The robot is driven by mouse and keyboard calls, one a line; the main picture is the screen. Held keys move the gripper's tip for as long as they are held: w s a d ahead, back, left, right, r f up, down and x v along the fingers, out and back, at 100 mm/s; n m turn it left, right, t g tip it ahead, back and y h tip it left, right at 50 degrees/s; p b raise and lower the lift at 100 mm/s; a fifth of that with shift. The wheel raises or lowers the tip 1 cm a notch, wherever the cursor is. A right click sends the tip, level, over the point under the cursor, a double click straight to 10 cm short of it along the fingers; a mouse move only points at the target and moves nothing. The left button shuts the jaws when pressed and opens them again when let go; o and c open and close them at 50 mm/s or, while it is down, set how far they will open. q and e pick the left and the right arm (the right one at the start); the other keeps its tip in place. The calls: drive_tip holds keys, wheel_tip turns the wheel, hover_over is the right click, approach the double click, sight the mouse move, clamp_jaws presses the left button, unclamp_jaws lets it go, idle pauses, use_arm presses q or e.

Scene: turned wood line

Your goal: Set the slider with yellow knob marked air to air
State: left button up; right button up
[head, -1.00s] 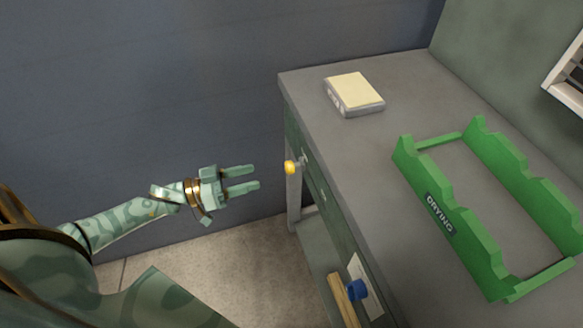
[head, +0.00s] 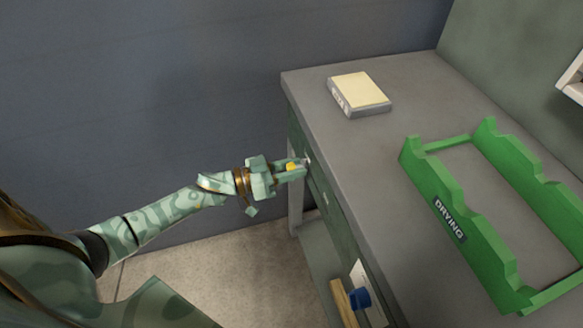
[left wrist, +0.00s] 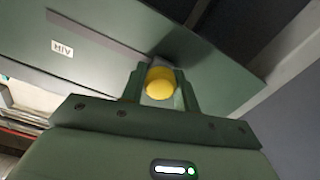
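The yellow knob (head: 291,167) sticks out from the left-hand front of the grey-green bench. My left gripper (head: 293,169) has one finger on each side of it and appears shut on it. In the left wrist view the knob (left wrist: 160,84) sits between the two fingers (left wrist: 161,88), with little or no gap. A white label reading AIR (left wrist: 62,49) shows upside down on the green panel, left of the knob in that view. The slider's track is mostly hidden behind the knob and fingers. My right gripper is not in view.
A blue knob (head: 360,299) sits lower on the same bench front, beside a pale plate. On the bench top (head: 335,143) stand a cream-topped block (head: 358,90) and a green rack marked DRYING (head: 449,218). Open floor (head: 230,265) lies left of the bench.

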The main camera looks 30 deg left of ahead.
sight(325, 208)
use_arm(q)
clamp_jaws()
drive_tip(key=shift+s+d, duration=0.2)
drive_tip(key=s+d+p, duration=0.3)
drive_tip(key=d, duration=0.1)
drive_tip(key=s+d+p, duration=0.3)
drive_tip(key=s+d, duration=0.1)
drive_tip(key=shift+s+d+r+p, duration=0.15)
drive_tip(key=shift+s+d+p, duration=0.1)
drive_tip(key=shift+p, duration=0.15)
drive_tip(key=shift+s+d, duration=0.15)
drive_tip(key=shift+f, duration=0.25)
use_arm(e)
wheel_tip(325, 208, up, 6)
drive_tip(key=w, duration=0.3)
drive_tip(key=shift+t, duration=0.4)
use_arm(q)
drive_tip(key=shift+s, duration=0.1)
drive_tip(key=o, duration=0.7)
unclamp_jaws()
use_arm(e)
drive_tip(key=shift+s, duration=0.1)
